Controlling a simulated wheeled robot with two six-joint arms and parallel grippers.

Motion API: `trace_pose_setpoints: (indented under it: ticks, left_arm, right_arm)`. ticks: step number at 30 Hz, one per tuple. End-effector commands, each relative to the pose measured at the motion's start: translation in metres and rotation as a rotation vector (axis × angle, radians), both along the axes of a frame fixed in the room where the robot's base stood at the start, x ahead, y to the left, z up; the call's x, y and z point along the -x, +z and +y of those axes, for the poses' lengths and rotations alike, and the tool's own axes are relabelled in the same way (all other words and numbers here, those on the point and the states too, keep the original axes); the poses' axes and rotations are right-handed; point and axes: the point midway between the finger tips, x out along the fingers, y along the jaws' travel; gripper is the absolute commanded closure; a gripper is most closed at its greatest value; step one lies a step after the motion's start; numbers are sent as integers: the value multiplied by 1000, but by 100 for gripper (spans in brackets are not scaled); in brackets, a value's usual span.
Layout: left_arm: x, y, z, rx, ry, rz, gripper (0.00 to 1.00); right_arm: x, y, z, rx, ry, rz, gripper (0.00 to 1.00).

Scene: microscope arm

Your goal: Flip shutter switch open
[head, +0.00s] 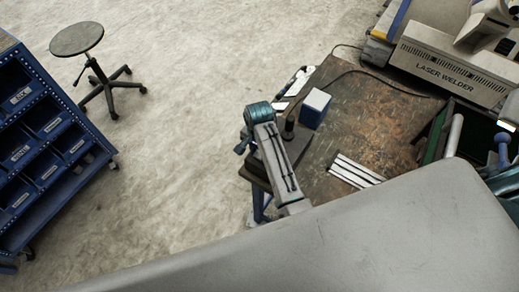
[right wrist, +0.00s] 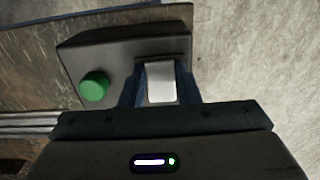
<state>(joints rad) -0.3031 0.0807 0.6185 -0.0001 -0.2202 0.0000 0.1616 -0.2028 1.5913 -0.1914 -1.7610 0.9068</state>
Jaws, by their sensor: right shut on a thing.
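In the right wrist view, a dark switch box (right wrist: 95,52) with a round green button (right wrist: 94,86) sits by the table edge. A pale shutter switch (right wrist: 160,82) stands out from the box, right of the button. My right gripper (right wrist: 160,76) has its blue fingers on either side of this switch and is shut on it. The fingers hide the switch's sides. In the head view, a grey arm link with a teal joint covers much of the area by the table's left edge. The left gripper is not in view.
The worn table (head: 375,125) carries a blue and white box (head: 315,108), several pale strips (head: 355,172) and a cable. A laser welder (head: 450,75) stands at the back right. A stool (head: 77,40) and a blue bin rack (head: 45,140) stand left; the floor between is clear.

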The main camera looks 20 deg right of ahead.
Motion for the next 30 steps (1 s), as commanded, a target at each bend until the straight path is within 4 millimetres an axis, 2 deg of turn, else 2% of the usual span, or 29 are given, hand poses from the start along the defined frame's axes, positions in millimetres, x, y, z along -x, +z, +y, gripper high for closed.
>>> trace_pose_setpoints:
  ticks: [11,12,15,25,30]
  left_arm:
    - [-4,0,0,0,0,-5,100]
    - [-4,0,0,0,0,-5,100]
    - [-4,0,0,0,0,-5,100]
    - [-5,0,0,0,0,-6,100]
    - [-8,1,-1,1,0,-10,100]
  right_arm:
    - [1,-1,1,17,1,-12,94]
    - [1,-1,1,17,1,-12,67]
    - [1,0,1,17,1,-12,49]
    - [-2,3,1,17,1,-14,49]
    - [-18,27,3,16,6,-17,49]
